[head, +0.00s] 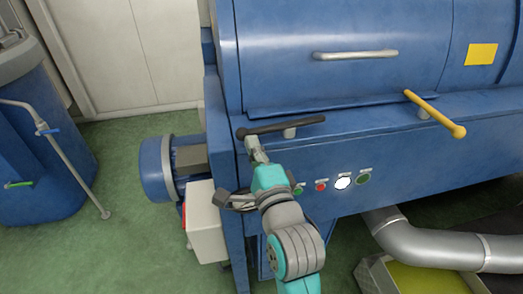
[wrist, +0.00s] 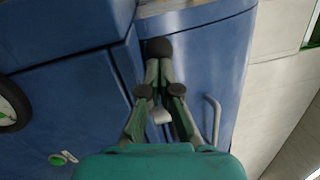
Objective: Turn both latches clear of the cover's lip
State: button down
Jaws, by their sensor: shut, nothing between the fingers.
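The blue cover (head: 300,75) has a lip (head: 335,105) along its lower edge. A black latch (head: 290,126) lies nearly level along the lip at the left, on a grey pivot, its round knob at the left end. A yellow latch (head: 428,108) at the right slants from the lip down to the right, its knob end out over the front. My gripper (head: 252,145) is shut and empty beside the black latch's knob. In the wrist view the fingertips (wrist: 160,68) are right at the black knob (wrist: 158,47); contact is unclear. The fingers hide most of that latch's bar.
The cover has a grey handle (head: 355,54). Several buttons (head: 342,183) sit on the front panel below the latches. A pale box (head: 205,222) and a blue motor (head: 158,168) are at the left. A grey pipe (head: 420,245) runs at the lower right.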

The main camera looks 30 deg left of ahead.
jog(key=shift+w+a, duration=0.35)
jog(key=shift+a, duration=0.35)
jog(key=shift+w+a, duration=0.15)
jog(key=shift+a, duration=0.15)
jog(key=shift+d, duration=0.1)
jog(key=v, duration=0.8)
dwell(0.5)
